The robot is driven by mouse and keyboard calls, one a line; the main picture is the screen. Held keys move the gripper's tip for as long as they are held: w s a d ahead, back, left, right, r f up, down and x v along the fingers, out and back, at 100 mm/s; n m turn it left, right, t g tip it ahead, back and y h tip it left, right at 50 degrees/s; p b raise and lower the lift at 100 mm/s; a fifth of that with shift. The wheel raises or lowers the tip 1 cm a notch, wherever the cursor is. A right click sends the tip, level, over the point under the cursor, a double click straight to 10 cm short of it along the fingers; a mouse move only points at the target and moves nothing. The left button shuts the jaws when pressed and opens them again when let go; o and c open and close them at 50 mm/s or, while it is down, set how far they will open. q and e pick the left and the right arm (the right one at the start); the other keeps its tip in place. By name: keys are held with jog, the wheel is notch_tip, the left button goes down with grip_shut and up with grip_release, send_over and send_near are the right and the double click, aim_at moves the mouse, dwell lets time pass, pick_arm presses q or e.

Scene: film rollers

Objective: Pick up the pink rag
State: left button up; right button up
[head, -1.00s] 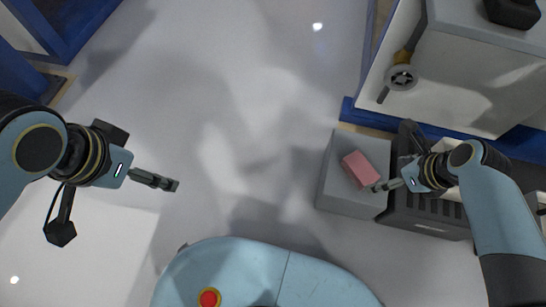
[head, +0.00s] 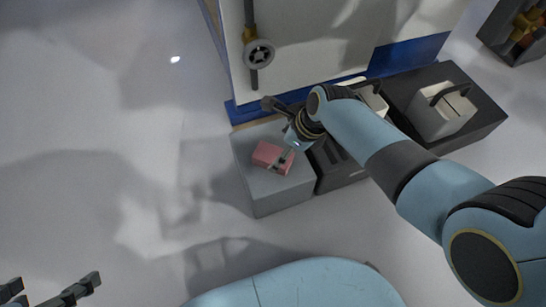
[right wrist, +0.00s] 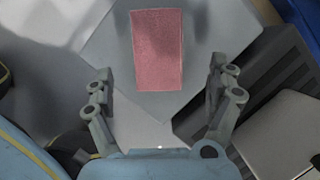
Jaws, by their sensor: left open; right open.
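The pink rag (head: 268,154) is a small block-like bundle lying on top of a grey box (head: 262,201). In the right wrist view the rag (right wrist: 158,50) lies ahead, between the lines of the two fingers. My right gripper (head: 282,166) is at the rag's right front edge in the head view. In the right wrist view its fingers (right wrist: 167,92) are spread wide and empty, with the rag just beyond them. I cannot tell whether a finger touches it. My left gripper (head: 52,293) is at the lower left corner of the head view, open and empty, far from the rag.
Dark slotted trays (head: 449,127) holding light grey handled boxes (head: 441,111) stand right of the grey box. A white cabinet with a valve wheel (head: 259,53) rises behind on a blue base. The floor to the left is clear.

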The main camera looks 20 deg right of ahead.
aim_at(277, 156)
jog(key=shift+a+f+b, duration=0.2)
jog(key=shift+f+b, duration=0.35)
jog(key=shift+f, duration=0.3)
jog(key=shift+w+a+f+b, duration=0.15)
jog(key=shift+f+b, duration=0.35)
jog(key=shift+w+a+f+b, duration=0.15)
jog(key=shift+f+b, duration=0.35)
jog(key=shift+f, duration=0.05)
jog(key=shift+w+a+f+b, duration=0.15)
jog(key=shift+w+f+b, duration=0.05)
jog(key=shift+f+b, duration=0.1)
pick_arm(q)
jog(key=f+t, duration=0.3)
jog(key=s+f+t, duration=0.1)
jog(key=t, duration=0.1)
jog(key=shift+d+f, duration=0.2)
jog(key=shift+d, duration=0.05)
pick_arm(e)
jog(key=c, duration=1.3)
jog(key=shift+o, duration=0.2)
jog(key=shift+r, duration=0.15)
